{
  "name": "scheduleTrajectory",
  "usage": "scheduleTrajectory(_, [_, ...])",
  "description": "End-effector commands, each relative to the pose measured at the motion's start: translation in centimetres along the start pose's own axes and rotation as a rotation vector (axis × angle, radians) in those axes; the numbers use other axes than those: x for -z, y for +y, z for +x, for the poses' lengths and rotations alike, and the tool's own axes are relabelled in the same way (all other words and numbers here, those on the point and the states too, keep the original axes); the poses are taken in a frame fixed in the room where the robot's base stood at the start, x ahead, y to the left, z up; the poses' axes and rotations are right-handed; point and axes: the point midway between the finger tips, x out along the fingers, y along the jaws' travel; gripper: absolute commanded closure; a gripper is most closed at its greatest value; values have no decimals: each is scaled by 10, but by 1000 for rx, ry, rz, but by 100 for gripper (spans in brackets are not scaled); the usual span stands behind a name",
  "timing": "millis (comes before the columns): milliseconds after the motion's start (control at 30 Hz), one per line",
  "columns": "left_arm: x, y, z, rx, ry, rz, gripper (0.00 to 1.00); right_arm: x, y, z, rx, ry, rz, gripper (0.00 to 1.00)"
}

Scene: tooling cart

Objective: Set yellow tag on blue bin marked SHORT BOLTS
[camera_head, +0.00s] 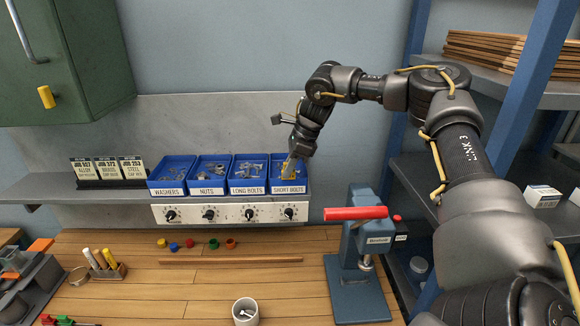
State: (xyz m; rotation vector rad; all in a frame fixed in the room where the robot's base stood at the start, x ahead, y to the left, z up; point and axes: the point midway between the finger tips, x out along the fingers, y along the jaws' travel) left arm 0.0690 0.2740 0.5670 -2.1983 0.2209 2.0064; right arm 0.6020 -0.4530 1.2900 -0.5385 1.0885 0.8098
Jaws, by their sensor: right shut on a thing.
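The blue bin marked SHORT BOLTS (299,189) is the rightmost of the blue bins on the grey shelf. My right gripper (291,158) is over this bin, reaching in from the right. The gripper and tag hide part of the bin's inside. My left gripper is not in view.
Bins marked LONG BOLTS (247,190), NUTS (212,191) and WASHERS (167,192) stand close beside it on the left. A panel with knobs (230,213) is below. A blue press with a red handle (356,213) stands at the right front. A white cup (245,313) is on the wooden bench.

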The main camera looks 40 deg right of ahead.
Motion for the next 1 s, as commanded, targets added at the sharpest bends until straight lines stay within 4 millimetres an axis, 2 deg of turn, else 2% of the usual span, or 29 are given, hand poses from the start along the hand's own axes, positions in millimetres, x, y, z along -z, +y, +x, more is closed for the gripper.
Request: scheduleTrajectory(1000, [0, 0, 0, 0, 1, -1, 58, 5, 0, 11, 0, 0, 0, 100])
